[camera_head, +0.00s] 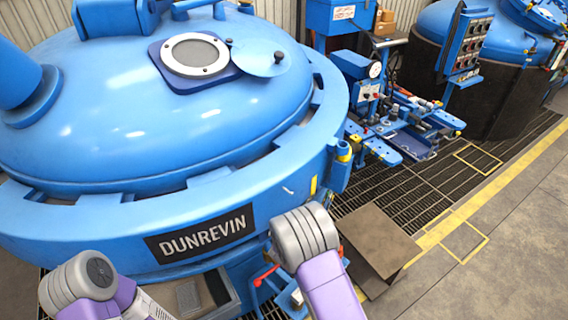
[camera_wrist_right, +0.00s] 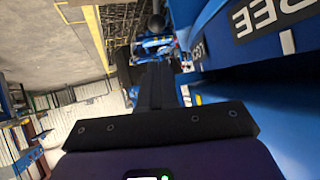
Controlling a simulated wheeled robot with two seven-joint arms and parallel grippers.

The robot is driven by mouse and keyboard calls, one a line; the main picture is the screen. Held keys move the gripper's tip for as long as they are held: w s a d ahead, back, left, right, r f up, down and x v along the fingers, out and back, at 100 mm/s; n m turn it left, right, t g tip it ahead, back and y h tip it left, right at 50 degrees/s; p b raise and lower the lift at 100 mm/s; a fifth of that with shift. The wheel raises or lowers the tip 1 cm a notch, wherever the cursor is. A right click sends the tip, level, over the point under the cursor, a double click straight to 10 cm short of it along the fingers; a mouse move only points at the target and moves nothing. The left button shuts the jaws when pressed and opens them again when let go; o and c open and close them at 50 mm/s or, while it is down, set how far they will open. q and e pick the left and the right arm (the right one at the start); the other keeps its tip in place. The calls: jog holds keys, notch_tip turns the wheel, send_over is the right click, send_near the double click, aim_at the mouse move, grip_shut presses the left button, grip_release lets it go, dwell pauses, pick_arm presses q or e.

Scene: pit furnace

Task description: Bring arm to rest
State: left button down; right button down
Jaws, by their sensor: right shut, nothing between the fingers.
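My right arm (camera_head: 315,250), grey and purple, rises from the bottom middle of the head view, in front of the furnace rim. Its gripper is hidden there. In the right wrist view my right gripper (camera_wrist_right: 157,70) shows as dark fingers together, with nothing between them. It points along the side of the blue furnace, and I cannot tell how far off the wall is. My left arm (camera_head: 85,285) shows only as a grey and purple part at the lower left of the head view. My left gripper is in neither view.
The large blue furnace (camera_head: 190,120) with a DUNREVIN plate (camera_head: 200,238) fills the left and middle. A brown angled plate (camera_head: 378,240) stands on the floor grating right of my right arm. A blue equipment bench (camera_head: 405,135) stands behind it. Bare floor (camera_head: 510,245) lies far right.

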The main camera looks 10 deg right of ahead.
jog(key=s+a+f+n+g+y, duration=0.2)
jog(key=s+f+y, duration=0.1)
jog(key=s+f, duration=0.45)
jog(key=s+a+f+n+g+y, duration=0.2)
jog(key=s+f+g+y, duration=0.1)
jog(key=s+f, duration=0.4)
jog(key=s+a+n+g+y, duration=0.1)
jog(key=s+a+y, duration=0.1)
jog(key=s+a, duration=0.2)
jog(key=s+a+r+n+g+y, duration=0.1)
jog(key=s+a+n+g+y, duration=0.1)
jog(key=s, duration=0.8)
jog(key=shift+a+y, duration=0.8)
jog(key=shift+a, duration=0.35)
